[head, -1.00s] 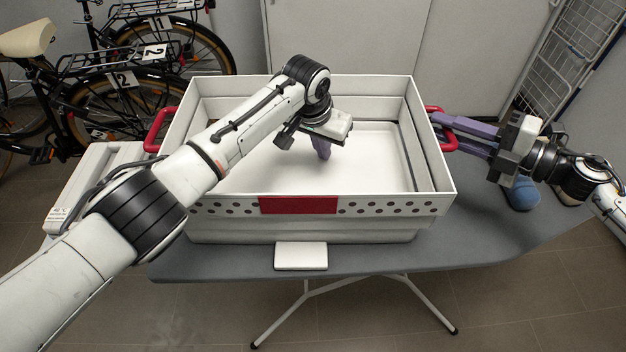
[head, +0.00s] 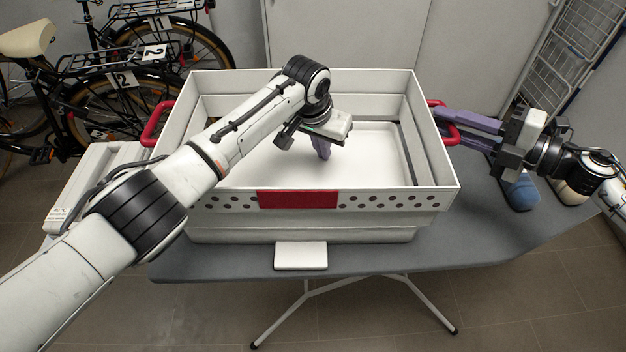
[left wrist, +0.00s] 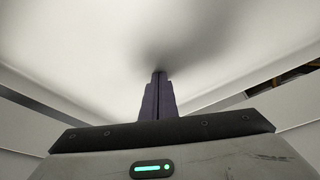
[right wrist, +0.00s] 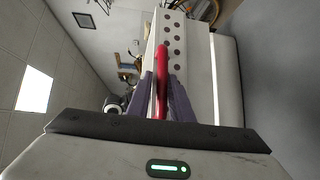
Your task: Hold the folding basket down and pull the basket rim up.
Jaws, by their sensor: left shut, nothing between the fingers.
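The white folding basket (head: 330,225) stands on the grey ironing board, with a red panel and rows of holes on the front of its rim (head: 400,200). The rim stands raised above the lower walls. My left gripper (head: 323,155) is shut and empty, pointing down inside the basket, its tips at the white floor; its fingers also show in the left wrist view (left wrist: 157,75). My right gripper (head: 447,128) is at the red handle (head: 437,106) on the basket's right side. In the right wrist view its fingers lie on both sides of the red handle (right wrist: 162,85), closed around it.
The ironing board (head: 500,235) has free room at the right. A blue item (head: 521,192) and a beige one lie at its right end. A white flat piece (head: 301,256) lies at the front edge. Bicycles (head: 130,85) stand behind at the left, a wire rack (head: 565,60) at the back right.

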